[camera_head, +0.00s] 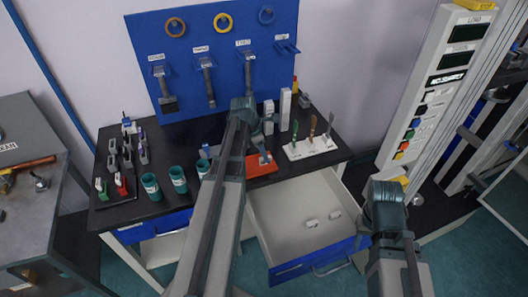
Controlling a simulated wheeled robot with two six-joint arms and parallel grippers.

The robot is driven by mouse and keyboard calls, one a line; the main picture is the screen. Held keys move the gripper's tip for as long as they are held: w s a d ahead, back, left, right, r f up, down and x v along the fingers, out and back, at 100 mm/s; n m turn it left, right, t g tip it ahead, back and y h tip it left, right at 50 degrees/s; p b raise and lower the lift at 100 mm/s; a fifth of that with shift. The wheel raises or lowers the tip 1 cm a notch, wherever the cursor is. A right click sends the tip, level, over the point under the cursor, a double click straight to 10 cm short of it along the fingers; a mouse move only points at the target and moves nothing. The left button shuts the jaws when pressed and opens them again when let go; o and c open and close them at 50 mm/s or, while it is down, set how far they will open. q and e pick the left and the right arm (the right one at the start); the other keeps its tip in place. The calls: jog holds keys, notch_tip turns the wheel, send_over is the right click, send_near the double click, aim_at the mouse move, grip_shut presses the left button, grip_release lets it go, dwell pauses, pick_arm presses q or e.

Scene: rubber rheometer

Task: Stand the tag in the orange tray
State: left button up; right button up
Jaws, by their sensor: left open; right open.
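My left gripper (262,118) is open, over the back of the bench in front of the blue board. My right gripper (385,187) is open and empty, right of the open drawer.
The drawer (290,235) is pulled out with a blue front. Green cups (178,180) and a dark rack of small coloured pieces (118,178) stand at the left. A white stand (310,147) holds several handled tools. A tall panel (435,90) rises at the right.

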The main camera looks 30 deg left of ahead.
pick_arm(q)
jog(key=p+v, duration=0.8)
jog(key=v, duration=0.1)
jog(key=shift+r, duration=0.25)
jog(key=s+d+m+g+y, duration=0.1)
jog(key=s+d+m, duration=0.4)
jog(key=d+m, duration=0.5)
jog(key=s+d+m+y, duration=0.1)
jog(key=s+d+m, duration=0.4)
jog(key=d+m, duration=0.6)
jog(key=s+d+m+g+y, duration=0.1)
jog(key=s+d+m, duration=0.4)
jog(key=d+m, duration=0.5)
jog(key=shift+d+f+m+g, duration=0.3)
jog(key=shift+d+f+m, duration=0.05)
jog(key=shift+d+m, duration=0.05)
jog(key=shift+f, duration=0.1)
